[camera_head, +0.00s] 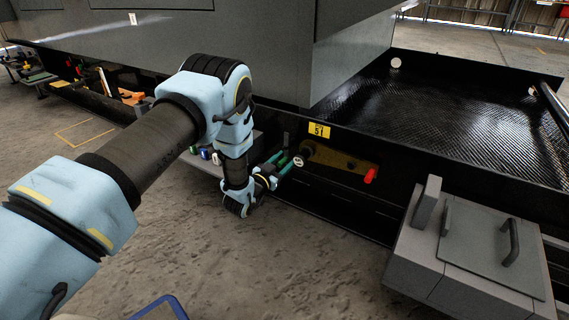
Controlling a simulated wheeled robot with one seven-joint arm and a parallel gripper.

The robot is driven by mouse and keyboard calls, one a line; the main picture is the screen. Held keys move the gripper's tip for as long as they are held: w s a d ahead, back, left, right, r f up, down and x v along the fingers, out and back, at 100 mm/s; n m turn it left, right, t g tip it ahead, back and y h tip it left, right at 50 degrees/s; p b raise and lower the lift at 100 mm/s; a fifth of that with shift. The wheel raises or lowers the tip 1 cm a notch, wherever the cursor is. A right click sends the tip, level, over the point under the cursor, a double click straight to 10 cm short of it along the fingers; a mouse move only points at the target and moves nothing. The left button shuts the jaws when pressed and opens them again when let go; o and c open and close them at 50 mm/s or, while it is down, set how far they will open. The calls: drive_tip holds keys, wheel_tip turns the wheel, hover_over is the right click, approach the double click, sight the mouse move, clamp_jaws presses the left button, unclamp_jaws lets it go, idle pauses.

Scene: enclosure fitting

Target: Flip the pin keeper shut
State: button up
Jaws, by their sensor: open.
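A brass-coloured plate (338,162) is fixed to the black side of the frame, below a yellow label marked 51 (319,131). A red tab (370,176) sticks out at the plate's right end. A dark round knob (307,148) and a small pale round end (298,161) are at its left end. I cannot tell for sure which of these parts is the pin keeper, or whether it is shut. My gripper (283,164) is open, just left of the plate, with its fingers pointing right towards the pale round end. I cannot tell whether it touches anything.
A grey box with a handled lid (480,245) stands at the lower right. A black textured tray (440,100) lies behind the frame side, beside a large grey enclosure (250,45). Several coloured round ends (205,154) show behind my wrist. Open concrete floor lies in front.

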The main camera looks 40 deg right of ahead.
drive_tip(key=shift+c, duration=0.3)
clamp_jaws()
idle(0.3)
